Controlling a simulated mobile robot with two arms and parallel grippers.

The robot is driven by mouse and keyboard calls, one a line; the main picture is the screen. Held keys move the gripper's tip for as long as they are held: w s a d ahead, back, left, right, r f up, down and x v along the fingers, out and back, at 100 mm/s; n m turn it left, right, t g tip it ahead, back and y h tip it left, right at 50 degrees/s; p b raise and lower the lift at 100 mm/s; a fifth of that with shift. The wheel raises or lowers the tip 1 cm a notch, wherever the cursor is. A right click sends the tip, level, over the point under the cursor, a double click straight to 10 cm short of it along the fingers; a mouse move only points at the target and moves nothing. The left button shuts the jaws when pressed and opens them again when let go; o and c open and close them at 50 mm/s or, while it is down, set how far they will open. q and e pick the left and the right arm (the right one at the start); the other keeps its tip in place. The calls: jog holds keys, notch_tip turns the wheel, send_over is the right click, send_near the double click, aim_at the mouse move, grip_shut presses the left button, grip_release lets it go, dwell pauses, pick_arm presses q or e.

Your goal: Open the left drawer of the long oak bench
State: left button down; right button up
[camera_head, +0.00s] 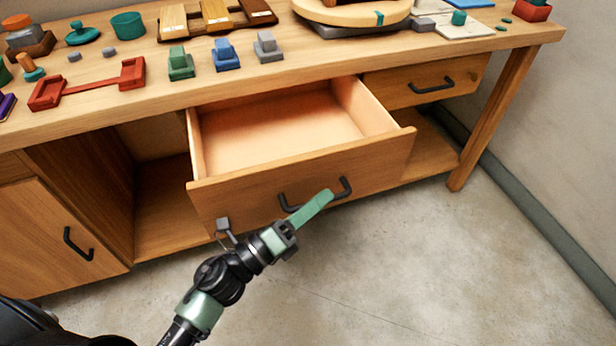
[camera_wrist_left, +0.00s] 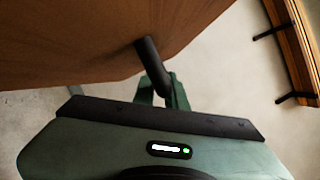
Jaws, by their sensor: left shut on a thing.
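The long oak bench (camera_head: 115,107) runs across the top of the head view. A wide drawer (camera_head: 240,195) in its middle is pulled well out, and its inside looks empty. To its right a second drawer (camera_head: 400,92) is shut. My left gripper (camera_head: 318,205) is shut on the black handle (camera_head: 346,188) of the pulled-out drawer. The green fingers hide part of the handle. In the left wrist view the handle (camera_wrist_left: 149,58) runs down to the green fingers (camera_wrist_left: 165,93) below the drawer front. My right gripper is out of view.
A cabinet door (camera_head: 40,235) with a black handle is shut at the left. Tools, blocks and a red clamp-like piece (camera_head: 90,85) lie on the benchtop. A bench leg (camera_head: 495,125) stands at the right, near the wall. The floor (camera_head: 430,270) in front is clear.

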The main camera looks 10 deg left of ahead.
pick_arm(q)
jog(key=shift+s+d, duration=0.7)
jog(key=shift+s, duration=0.35)
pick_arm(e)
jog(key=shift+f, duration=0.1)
pick_arm(q)
jog(key=c, duration=1.5)
grip_release()
jog(key=shift+o, duration=0.2)
